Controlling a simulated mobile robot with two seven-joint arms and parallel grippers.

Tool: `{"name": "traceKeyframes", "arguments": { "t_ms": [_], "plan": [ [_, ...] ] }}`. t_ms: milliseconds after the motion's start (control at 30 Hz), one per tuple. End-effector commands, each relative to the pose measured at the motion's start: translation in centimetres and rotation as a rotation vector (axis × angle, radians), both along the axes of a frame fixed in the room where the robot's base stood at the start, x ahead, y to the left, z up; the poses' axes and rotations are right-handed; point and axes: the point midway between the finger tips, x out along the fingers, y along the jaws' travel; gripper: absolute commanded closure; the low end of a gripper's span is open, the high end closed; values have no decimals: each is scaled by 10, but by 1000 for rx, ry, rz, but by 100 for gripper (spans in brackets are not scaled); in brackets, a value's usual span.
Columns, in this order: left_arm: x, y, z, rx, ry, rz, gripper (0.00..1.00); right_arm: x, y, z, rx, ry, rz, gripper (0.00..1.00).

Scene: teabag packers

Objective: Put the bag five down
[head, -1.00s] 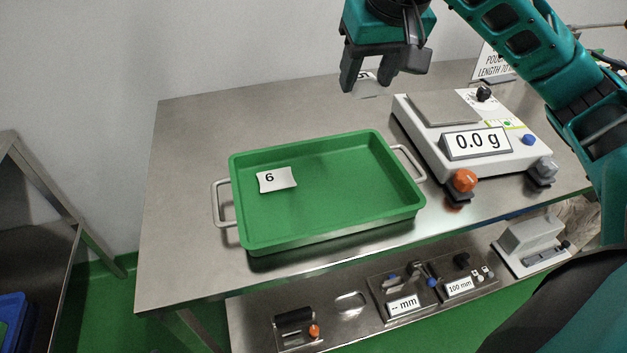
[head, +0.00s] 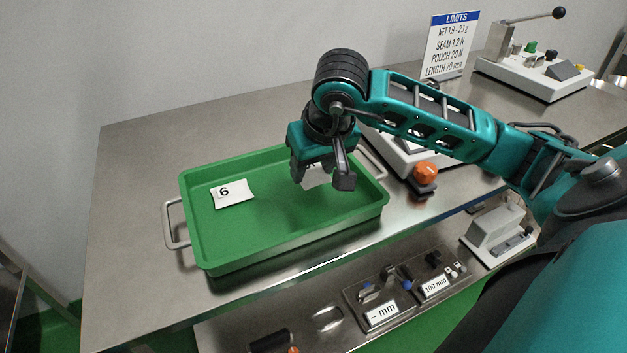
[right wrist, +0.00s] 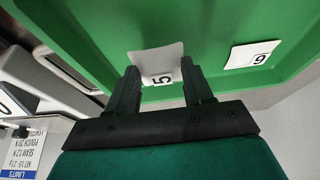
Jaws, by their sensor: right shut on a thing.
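My right gripper (head: 322,182) is shut on bag five (head: 316,177), a small white packet, over the right part of the green tray (head: 226,262). In the right wrist view the bag (right wrist: 150,62), marked 5, sits between the fingertips (right wrist: 162,84), with the green tray (right wrist: 225,25) behind it. I cannot tell whether the bag touches the tray floor. Bag six (head: 232,193), white with a 6, lies in the left part of the tray and also shows in the right wrist view (right wrist: 252,54). My left gripper is not in view.
The scale (head: 400,155) stands right of the tray, partly hidden by my right arm; its orange knob (head: 425,172) is close by. A limits sign (head: 451,45) and a lever device (head: 535,72) stand at the back right. The tray's middle is free.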

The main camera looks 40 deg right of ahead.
Motion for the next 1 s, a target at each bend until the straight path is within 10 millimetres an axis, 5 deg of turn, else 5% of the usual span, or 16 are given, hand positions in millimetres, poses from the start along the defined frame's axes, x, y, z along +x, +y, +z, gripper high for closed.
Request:
{"name": "traceKeyframes", "arguments": {
  "t_ms": [200,567,600,867,1000],
  "plan": [
    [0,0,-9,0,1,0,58,0,0,-31,1,3,0,81],
    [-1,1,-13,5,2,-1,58,0,0,-35,-1,0,1,81],
    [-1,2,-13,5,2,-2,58,0,0,-34,0,0,0,48],
    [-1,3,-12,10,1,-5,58,0,0,-33,0,1,0,24],
    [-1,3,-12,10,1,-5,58,0,0,-33,0,1,0,24]
  ]
}}
